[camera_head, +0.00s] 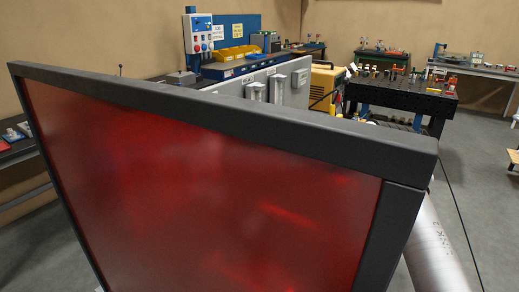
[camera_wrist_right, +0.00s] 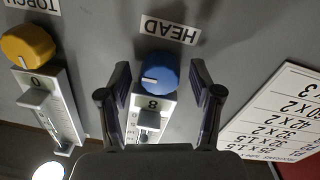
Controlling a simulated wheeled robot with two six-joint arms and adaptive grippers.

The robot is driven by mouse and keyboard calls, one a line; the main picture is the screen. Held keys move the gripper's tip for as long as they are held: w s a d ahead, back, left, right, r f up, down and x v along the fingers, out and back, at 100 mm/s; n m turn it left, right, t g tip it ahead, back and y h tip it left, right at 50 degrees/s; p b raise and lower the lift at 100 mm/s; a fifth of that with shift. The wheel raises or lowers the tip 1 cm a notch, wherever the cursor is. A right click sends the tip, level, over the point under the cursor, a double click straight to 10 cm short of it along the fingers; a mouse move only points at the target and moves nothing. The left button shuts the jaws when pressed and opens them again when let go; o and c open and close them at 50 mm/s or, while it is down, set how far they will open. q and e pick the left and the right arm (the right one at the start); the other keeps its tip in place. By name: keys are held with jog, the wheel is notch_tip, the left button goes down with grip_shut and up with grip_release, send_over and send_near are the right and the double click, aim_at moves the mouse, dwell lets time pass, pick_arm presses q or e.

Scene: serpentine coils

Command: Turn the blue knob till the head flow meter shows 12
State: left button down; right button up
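In the right wrist view, which shows the panel upside down, the blue knob (camera_wrist_right: 158,76) sits beside the HEAD label (camera_wrist_right: 170,30). The head flow meter (camera_wrist_right: 148,122) adjoins the knob, with a figure that looks like 8 near it. My right gripper (camera_wrist_right: 160,70) is open, with one finger on each side of the knob. Gaps show between the fingers and the knob, so it does not look gripped. In the head view no gripper shows; a red screen blocks the near view.
A yellow knob (camera_wrist_right: 28,46) and its meter (camera_wrist_right: 50,110) sit by the TORCH label. A white number chart (camera_wrist_right: 285,115) is on the other side. The dark-framed red screen (camera_head: 200,180) stands before the grey panel (camera_head: 232,88). A yellow machine (camera_head: 325,88) stands behind.

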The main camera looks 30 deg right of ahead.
jog(key=shift+s, duration=0.1)
jog(key=c, duration=0.9)
jog(key=shift+r, duration=0.15)
jog(key=shift+a+m+p, duration=0.1)
jog(key=shift+m+p, duration=1.7)
jog(key=shift+m, duration=2)
jog(key=o, duration=1.2)
jog(key=shift+c, duration=0.2)
